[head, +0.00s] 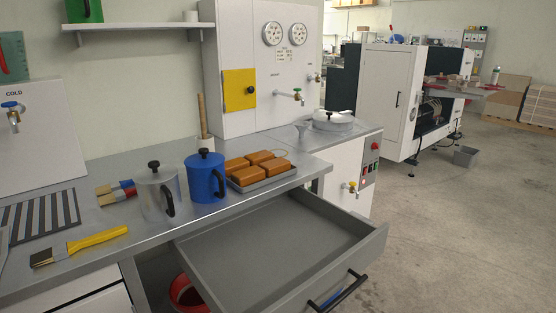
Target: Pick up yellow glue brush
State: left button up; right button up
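The yellow glue brush (82,245) lies flat on the grey worktop at the lower left, near the front edge. Its yellow handle points right and its dark bristles point left. Neither of my grippers is in the head view, and nothing touches the brush.
An open drawer (278,283) juts out from the counter. A clear lidded pot (157,197), a blue pot (205,182) and a tray of brown blocks (262,183) stand behind it. A striped drain grate (40,216) and other brushes (116,194) lie close to the yellow brush.

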aim_at(63, 250)
jog(key=u, duration=1.25)
jog(key=k, duration=0.4)
jog(key=u, duration=0.85)
jog(key=i, duration=1.2)
jog(key=z, duration=0.4)
